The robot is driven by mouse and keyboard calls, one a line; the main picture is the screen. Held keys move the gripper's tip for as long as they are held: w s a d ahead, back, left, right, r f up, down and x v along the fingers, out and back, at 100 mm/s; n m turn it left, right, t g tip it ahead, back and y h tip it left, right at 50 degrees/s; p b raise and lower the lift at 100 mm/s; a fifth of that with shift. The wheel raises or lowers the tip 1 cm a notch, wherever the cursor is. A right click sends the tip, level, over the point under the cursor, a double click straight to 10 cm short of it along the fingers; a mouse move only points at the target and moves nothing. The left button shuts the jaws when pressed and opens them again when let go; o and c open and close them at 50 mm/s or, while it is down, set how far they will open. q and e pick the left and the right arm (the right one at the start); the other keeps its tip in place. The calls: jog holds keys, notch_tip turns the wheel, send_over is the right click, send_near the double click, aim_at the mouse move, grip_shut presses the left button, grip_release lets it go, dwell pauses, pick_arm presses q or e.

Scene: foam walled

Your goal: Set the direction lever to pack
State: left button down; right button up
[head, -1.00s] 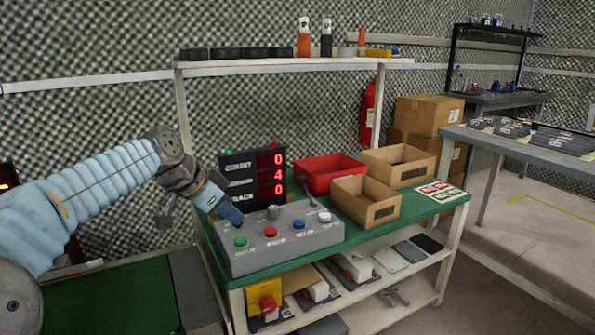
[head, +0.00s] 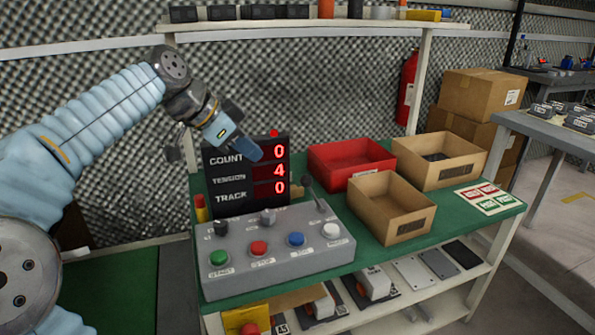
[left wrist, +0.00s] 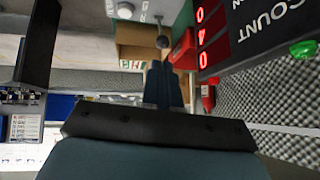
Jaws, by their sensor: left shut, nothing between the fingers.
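The grey control box (head: 275,252) sits on the green bench top. A lever with a dark ball knob (head: 307,182) stands at its back right, tilted to the left; its markings are too small to read. My left gripper (head: 250,150) is shut and empty, above the box in front of the counter display, left of and higher than the lever knob. In the left wrist view, the shut fingers (left wrist: 164,85) point toward the lever knob (left wrist: 162,42), apart from it. My right gripper is not in view.
The box also carries green, red, blue and white buttons and two knobs. The display (head: 245,176) stands behind it. A red bin (head: 350,176) and two cardboard boxes, one at the front (head: 390,208), stand to the right. A shelf (head: 310,30) runs above.

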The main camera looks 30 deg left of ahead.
pick_arm(q)
send_near(304, 179)
notch_tip(304, 179, down, 3)
jog(key=x, duration=0.3)
jog(key=shift+w+d, duration=0.15)
jog(key=shift+w, duration=0.25)
jog(key=shift+w+d+f, duration=0.15)
jog(key=shift+w+f, duration=0.05)
jog(key=shift+w, duration=0.25)
jog(key=shift+w+r, duration=0.1)
jog(key=shift+w+d+r, duration=0.15)
jog(key=shift+w+d, duration=0.05)
jog(key=shift+d, duration=0.05)
